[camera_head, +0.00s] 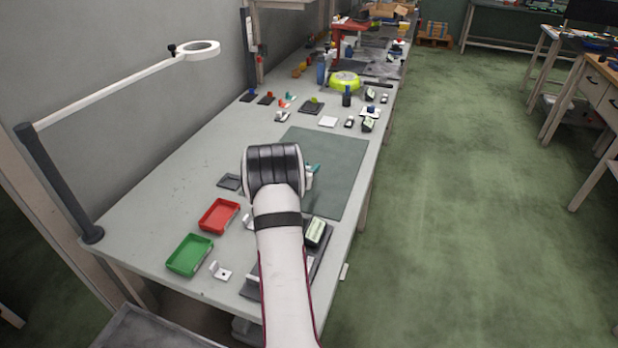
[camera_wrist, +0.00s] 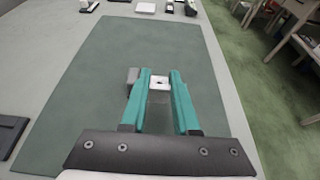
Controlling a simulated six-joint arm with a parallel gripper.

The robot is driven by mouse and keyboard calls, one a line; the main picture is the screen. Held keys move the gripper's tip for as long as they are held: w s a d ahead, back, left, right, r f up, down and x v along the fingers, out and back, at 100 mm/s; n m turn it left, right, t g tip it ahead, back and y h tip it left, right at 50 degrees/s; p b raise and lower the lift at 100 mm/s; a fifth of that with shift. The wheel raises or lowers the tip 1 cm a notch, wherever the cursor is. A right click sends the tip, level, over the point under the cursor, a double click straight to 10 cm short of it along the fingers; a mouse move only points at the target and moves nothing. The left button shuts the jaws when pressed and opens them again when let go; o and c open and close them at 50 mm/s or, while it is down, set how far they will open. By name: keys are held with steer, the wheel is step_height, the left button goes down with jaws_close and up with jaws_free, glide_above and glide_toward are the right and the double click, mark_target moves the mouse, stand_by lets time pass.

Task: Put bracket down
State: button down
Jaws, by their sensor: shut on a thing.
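My gripper (camera_wrist: 160,76) has two teal fingers shut on a small white bracket (camera_wrist: 159,83) with a dark hole in it. The held bracket is over the dark green mat (camera_wrist: 85,75) in the wrist view. In the head view, only a bit of a teal finger of my gripper (camera_head: 314,168) shows past my wrist, above the mat (camera_head: 340,150). The held bracket is mostly hidden there. Another pale bracket (camera_head: 221,272) lies beside the green tray.
A red tray (camera_head: 236,207) and a green tray (camera_head: 169,267) stand at the near left. A dark flat piece (camera_wrist: 10,130) lies left of the mat. Several small parts, one a white block (camera_head: 328,122), lie beyond it. Much of the mat is clear.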

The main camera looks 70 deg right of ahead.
steer(key=s+a+r, duration=0.2)
steer(key=s+r, duration=0.4)
steer(key=s, duration=0.4)
steer(key=w+f, duration=0.2)
steer(key=w, duration=0.3)
steer(key=w+a+f, duration=0.1)
steer(key=w+f, duration=0.1)
steer(key=w, duration=0.3)
steer(key=w+a+f, duration=0.1)
steer(key=w, duration=0.3)
steer(key=shift+w+f, duration=0.55)
steer(key=shift+f, duration=0.95)
steer(key=shift+w+f, duration=0.15)
steer(key=shift+f, duration=0.95)
steer(key=c, duration=0.7)
jaws_free()
steer(key=shift+f, duration=0.15)
steer(key=shift+o, duration=0.2)
